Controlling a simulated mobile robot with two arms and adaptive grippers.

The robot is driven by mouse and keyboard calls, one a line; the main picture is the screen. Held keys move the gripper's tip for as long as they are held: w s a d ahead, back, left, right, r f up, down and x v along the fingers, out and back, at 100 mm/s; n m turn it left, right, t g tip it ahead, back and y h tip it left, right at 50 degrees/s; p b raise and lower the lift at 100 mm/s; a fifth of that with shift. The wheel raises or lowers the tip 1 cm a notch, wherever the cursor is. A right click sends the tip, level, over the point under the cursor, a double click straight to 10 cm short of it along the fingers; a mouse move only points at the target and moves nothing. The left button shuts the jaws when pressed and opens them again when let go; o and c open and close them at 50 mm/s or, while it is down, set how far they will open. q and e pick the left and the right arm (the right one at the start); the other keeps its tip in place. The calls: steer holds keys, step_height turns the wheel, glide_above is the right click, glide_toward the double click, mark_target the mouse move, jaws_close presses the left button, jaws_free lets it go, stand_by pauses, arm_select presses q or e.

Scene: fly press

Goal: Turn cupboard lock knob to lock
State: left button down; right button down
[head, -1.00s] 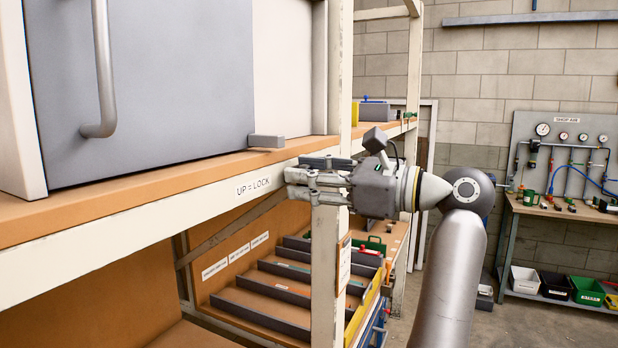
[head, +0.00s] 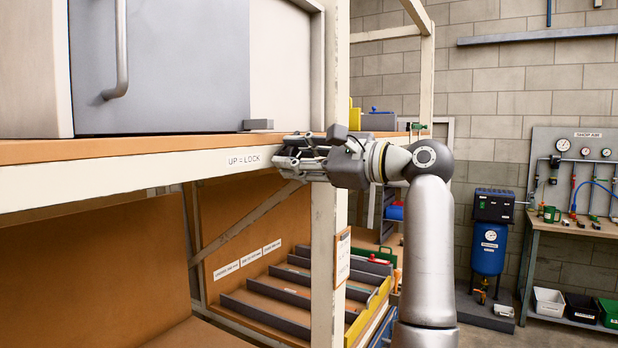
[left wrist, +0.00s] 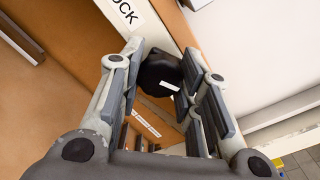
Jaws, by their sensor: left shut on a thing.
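The cupboard lock knob (left wrist: 158,72) is black with a short white mark, seen in the left wrist view near the label on the pale beam. My left gripper (left wrist: 160,80) has its fingers on either side of the knob and is shut on it. In the head view my left gripper (head: 284,158) is at the beam, just right of the "UP = LOCK" label (head: 250,161); its fingers hide most of the knob there. The grey cupboard door (head: 190,70) stands shut above the shelf, with a bar handle (head: 121,50). My right gripper is not in view.
A pale upright post (head: 328,270) stands just below and behind my gripper. A sloped tray rack (head: 280,300) sits under the shelf. A blue tank unit (head: 489,245) and a bench (head: 575,228) are at the right. Floor shows between them.

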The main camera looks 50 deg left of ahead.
arm_select(q)
steer(key=n+b, duration=0.1)
steer(key=n, duration=0.2)
steer(key=shift+f+b, duration=0.1)
steer(key=shift+b, duration=0.2)
steer(key=shift+n, duration=0.4)
steer(key=shift+n+b, duration=0.55)
steer(key=shift+n, duration=0.35)
steer(key=n+b, duration=0.1)
steer(key=n, duration=0.2)
steer(key=shift+n, duration=1.7)
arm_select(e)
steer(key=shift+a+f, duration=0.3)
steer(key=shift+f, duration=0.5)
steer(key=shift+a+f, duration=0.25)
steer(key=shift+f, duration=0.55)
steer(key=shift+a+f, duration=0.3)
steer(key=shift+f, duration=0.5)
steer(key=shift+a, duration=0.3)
arm_select(q)
steer(key=c, duration=1)
jaws_free()
steer(key=shift+c, duration=0.2)
